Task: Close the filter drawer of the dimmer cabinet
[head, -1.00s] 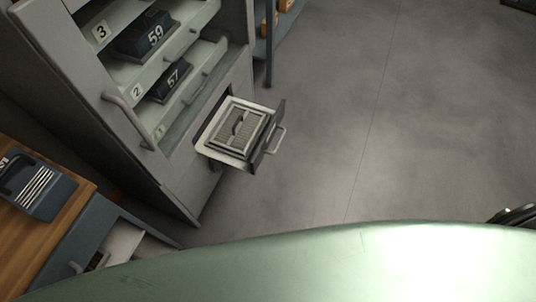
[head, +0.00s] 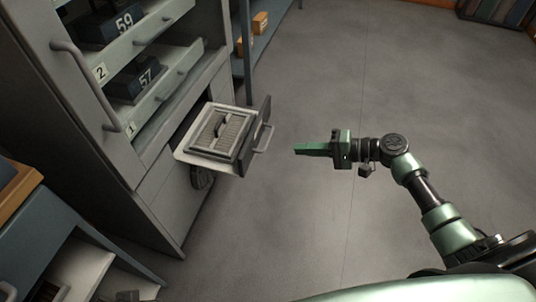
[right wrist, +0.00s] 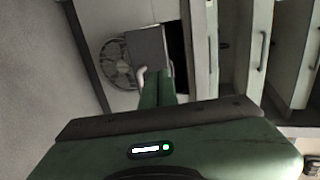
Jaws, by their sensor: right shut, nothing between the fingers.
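The filter drawer (head: 184,157) stands pulled out of the grey dimmer cabinet (head: 165,212), with a ribbed filter (head: 215,135) lying in it. Its dark front panel (head: 259,112) carries a bar handle (head: 266,139). My right gripper (head: 297,149) is shut and empty, to the right of the handle, with a gap between them in the head view. In the right wrist view, the shut fingers (right wrist: 157,85) point toward the drawer front (right wrist: 147,44) and partly cover the handle; contact cannot be told there. My left gripper is not in view.
An open desk drawer (head: 80,268) is at lower left. The floor (head: 330,80) to the right is clear.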

